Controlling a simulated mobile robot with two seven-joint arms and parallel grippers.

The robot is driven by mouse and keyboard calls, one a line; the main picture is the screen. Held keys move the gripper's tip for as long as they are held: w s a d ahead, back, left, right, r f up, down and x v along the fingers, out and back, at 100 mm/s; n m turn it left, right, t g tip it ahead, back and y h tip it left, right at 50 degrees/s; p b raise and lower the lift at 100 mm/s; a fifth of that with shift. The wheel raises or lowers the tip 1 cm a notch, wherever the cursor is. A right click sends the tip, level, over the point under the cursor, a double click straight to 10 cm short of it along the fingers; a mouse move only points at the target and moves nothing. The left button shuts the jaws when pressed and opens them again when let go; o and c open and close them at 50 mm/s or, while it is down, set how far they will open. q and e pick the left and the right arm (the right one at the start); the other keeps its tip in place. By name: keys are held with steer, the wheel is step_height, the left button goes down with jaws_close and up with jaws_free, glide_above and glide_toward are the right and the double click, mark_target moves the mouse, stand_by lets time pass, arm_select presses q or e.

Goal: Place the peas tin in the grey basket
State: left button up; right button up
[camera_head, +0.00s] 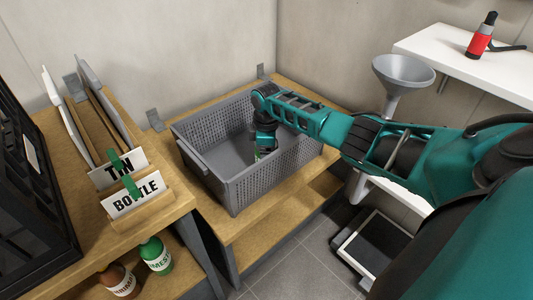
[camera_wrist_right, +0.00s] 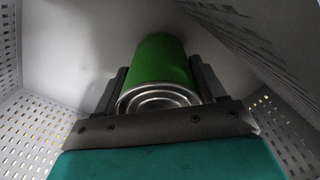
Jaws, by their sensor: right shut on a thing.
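The grey basket (camera_head: 262,188) stands on the wooden bench, with perforated walls and an open top. My right arm reaches over it from the right. My right gripper (camera_head: 258,152) points down inside the basket, and little of what it holds shows in the head view. In the right wrist view my right gripper (camera_wrist_right: 160,90) is shut on a green tin (camera_wrist_right: 162,62), with its metal end toward the camera. No label can be read on the tin. The basket's perforated walls (camera_wrist_right: 35,125) surround it. I cannot tell whether the tin touches the basket floor. My left gripper is not in view.
On the left stands a wooden shelf with signs reading TIN (camera_head: 118,170) and BOTTLE (camera_head: 136,196). Two bottles, green (camera_head: 156,256) and brown (camera_head: 117,281), stand below. A grey funnel (camera_head: 403,72) and a white shelf (camera_head: 455,62) with a red bottle (camera_head: 482,38) are at right.

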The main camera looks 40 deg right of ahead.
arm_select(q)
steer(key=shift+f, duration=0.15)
arm_select(e)
steer(key=o, duration=1)
steer(key=shift+o, duration=0.2)
arm_select(q)
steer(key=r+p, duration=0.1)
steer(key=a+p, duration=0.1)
steer(key=p, duration=0.1)
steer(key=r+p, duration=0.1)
steer(key=p, duration=0.1)
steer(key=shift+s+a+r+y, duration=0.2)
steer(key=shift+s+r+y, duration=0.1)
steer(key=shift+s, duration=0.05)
arm_select(e)
step_height(320, 180, up, 12)
steer(key=shift+r, duration=0.15)
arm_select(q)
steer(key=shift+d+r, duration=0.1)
